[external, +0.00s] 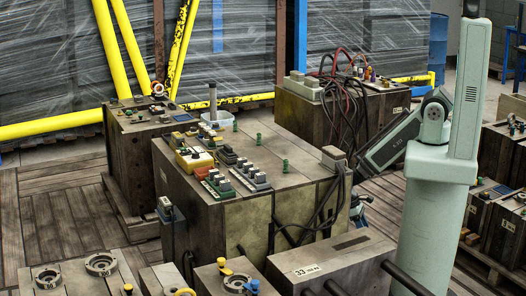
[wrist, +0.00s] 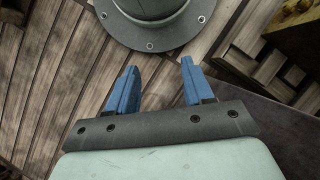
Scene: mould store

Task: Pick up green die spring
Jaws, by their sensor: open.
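Small upright green pieces that look like die springs stand on the top of the big wooden-sided block (external: 310,205) in the external view: one green spring nearer the front (external: 285,165), another green spring further back (external: 258,139), and a third green spring (external: 235,126). My gripper (external: 362,208) hangs low beside the block's right side, partly hidden by my own arm, well away from the springs. In the wrist view my gripper (wrist: 158,64) has its two blue fingers spread with nothing between them. No spring shows in the wrist view.
Switch boxes (external: 248,175) and a yellow-red box (external: 193,160) crowd the block's left top. Dark cables (external: 325,212) hang over its right edge near my gripper. A block marked 33 (external: 325,265) stands in front. Plank floor (wrist: 60,75) lies below my gripper.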

